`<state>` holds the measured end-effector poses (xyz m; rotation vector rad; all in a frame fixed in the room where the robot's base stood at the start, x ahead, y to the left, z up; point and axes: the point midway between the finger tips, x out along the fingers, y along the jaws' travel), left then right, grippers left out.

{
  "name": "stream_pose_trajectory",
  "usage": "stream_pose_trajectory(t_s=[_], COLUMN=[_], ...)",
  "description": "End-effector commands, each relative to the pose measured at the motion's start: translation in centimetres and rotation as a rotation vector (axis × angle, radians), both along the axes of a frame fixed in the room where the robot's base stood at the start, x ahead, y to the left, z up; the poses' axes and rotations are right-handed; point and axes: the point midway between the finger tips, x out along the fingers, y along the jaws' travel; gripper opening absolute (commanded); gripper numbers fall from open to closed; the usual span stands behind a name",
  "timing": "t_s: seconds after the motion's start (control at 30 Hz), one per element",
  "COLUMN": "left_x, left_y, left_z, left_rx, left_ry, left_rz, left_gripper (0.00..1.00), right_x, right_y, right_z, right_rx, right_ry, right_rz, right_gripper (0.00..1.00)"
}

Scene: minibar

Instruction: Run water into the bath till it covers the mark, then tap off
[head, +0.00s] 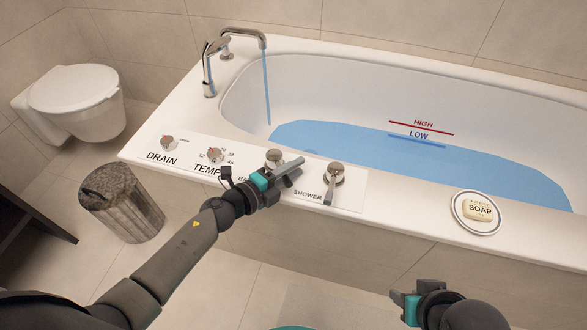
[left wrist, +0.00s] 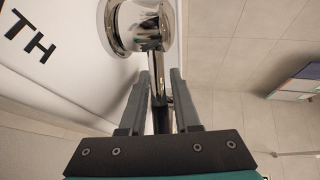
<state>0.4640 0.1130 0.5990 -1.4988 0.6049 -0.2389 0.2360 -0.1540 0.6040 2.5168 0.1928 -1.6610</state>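The white bath (head: 240,105) holds blue water (head: 330,140), and a thin stream (head: 266,85) falls from the chrome tap (head: 235,42). The water's far edge lies about at the blue LOW mark (head: 417,135); the red HIGH mark (head: 421,126) is above it. The bath knob (head: 274,157) sits on the rim panel, partly hidden by my left gripper (head: 292,170). In the left wrist view, the fingers (left wrist: 160,85) stand either side of the chrome knob's (left wrist: 148,25) lever, with a slight gap. My right gripper (head: 400,298) is low at right, away from the bath; its finger opening is unclear.
The shower knob (head: 335,176) is just right of my left gripper. The temperature dial (head: 214,155) and drain dial (head: 168,142) are to its left. Soap (head: 478,210) lies on the rim. A bin (head: 120,203) and toilet (head: 75,95) stand left.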

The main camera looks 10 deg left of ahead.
Motion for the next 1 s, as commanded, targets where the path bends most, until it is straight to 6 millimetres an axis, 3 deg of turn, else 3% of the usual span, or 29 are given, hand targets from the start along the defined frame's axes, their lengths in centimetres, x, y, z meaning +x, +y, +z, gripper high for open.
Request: stream_pose_trajectory(t_s=[0.07,0.33,1.0], left_x=[-0.01,-0.03,-0.06], left_y=[0.00,0.01,0.03], left_z=[0.00,0.00,-0.03], left_rx=[0.000,-0.001,-0.001], left_ry=[0.000,0.001,0.001], left_rz=[0.000,0.000,0.000], left_gripper=[0.29,0.00,0.00], right_x=[-0.01,0.01,0.03], right_y=[-0.01,-0.03,0.00], right_z=[0.00,0.00,-0.02], right_rx=[0.000,-0.001,0.000], right_ry=[0.000,0.000,-0.001], right_rz=[0.000,0.000,0.000], right_gripper=[0.38,0.38,0.38])
